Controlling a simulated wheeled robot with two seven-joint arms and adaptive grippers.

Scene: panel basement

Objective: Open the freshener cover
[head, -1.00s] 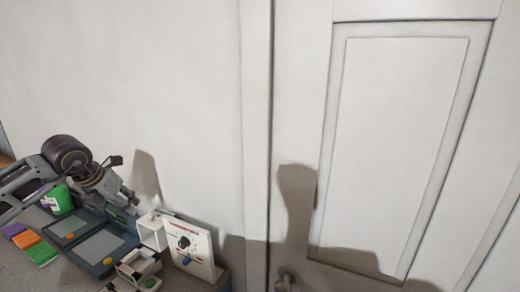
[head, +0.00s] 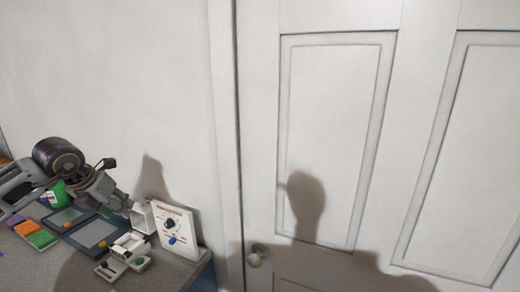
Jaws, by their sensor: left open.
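My left gripper (head: 124,205) reaches in from the left, over the worktop. It is open, and its fingertips are close to a small white open-sided box (head: 143,217); I cannot tell whether they touch it. No part is clearly marked as the freshener, so I cannot tell which of these has the cover. My right gripper is out of view.
A white panel with knobs (head: 178,227) stands right of the box. Dark trays (head: 93,234), colored blocks (head: 40,238) and a small white device (head: 128,246) lie on the grey worktop (head: 170,268). A white door (head: 335,130) with a round knob (head: 257,254) is at right.

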